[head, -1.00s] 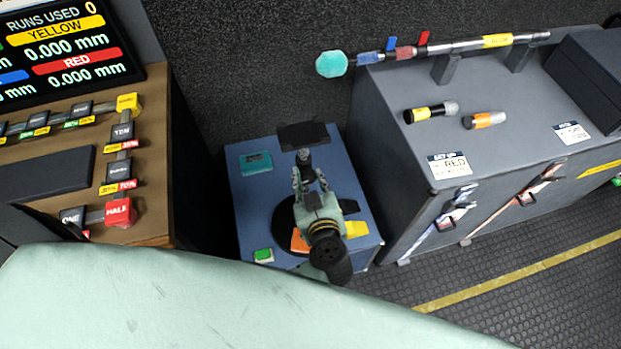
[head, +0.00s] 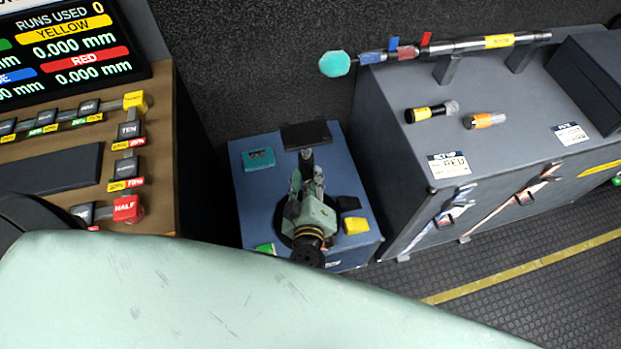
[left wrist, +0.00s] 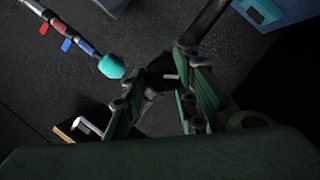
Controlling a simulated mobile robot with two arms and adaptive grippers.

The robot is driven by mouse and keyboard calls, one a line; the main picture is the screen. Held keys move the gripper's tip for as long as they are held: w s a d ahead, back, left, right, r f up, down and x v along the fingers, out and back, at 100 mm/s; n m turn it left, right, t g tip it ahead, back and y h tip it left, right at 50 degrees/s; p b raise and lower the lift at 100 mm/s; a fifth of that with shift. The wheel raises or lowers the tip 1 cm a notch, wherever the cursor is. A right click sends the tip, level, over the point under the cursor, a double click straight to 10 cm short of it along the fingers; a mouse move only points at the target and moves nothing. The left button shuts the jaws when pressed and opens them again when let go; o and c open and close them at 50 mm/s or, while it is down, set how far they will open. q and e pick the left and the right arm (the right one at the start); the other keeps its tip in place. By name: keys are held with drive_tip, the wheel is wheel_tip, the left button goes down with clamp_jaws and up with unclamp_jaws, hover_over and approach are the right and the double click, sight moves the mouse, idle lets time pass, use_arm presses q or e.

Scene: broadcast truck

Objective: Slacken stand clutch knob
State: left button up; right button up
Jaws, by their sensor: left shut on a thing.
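A small dark knob (head: 306,155) shows above the blue cabinet, just in front of a flat black plate (head: 305,135). My left gripper (head: 307,172) reaches up to it from below in the head view, with its fingers drawn in around it. In the left wrist view the dark knob (left wrist: 164,68), with a pale mark on it, sits between the fingertips of the left gripper (left wrist: 160,88), which are shut on it. A dark post (left wrist: 203,22) runs up beside it. The knob's lower part is hidden by the fingers. My right gripper is not in view.
The blue cabinet (head: 255,215) carries a teal block (head: 258,159), a yellow block (head: 355,225) and a green one. A grey case (head: 395,150) stands right, with a pole (head: 450,46) ending in a teal ball. A button console (head: 160,180) stands left.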

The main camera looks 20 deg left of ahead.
use_arm(q)
drive_tip(key=shift+w+d+r, duration=0.15)
drive_tip(key=shift+d+r, duration=0.1)
drive_tip(key=shift+r, duration=0.05)
drive_tip(key=o, duration=1)
drive_tip(key=shift+f, duration=0.1)
drive_tip(key=v, duration=1.2)
drive_tip(key=shift+f, duration=0.1)
